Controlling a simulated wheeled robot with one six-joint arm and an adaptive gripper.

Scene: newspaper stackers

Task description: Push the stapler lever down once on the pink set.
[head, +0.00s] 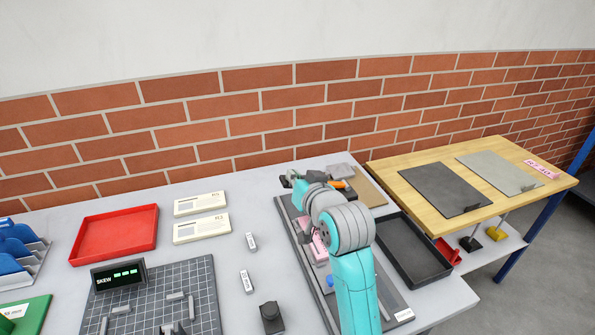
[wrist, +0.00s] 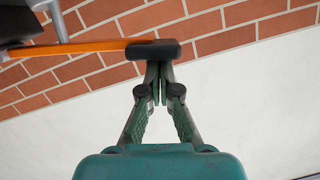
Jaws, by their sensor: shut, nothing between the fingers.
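The stapler lever is an orange bar with a black end (wrist: 155,50) in the wrist view. Its orange part also shows in the head view (head: 338,184), beyond my arm. My gripper (wrist: 159,72) is shut and empty, with its fingertips at the lever's black end. They overlap it in the picture, and I cannot tell whether they touch. The pink set (head: 319,247) shows only in part on the dark stapling station (head: 300,235). My arm hides most of it, and whether it lies under the stapler head is not visible.
A black tray (head: 437,276) stands right of the station. A red tray (head: 78,250), two white cards (head: 201,228) and a gridded mat (head: 205,282) with a SKEW display (head: 118,274) are on the left. A wooden table (head: 445,165) stands at the right.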

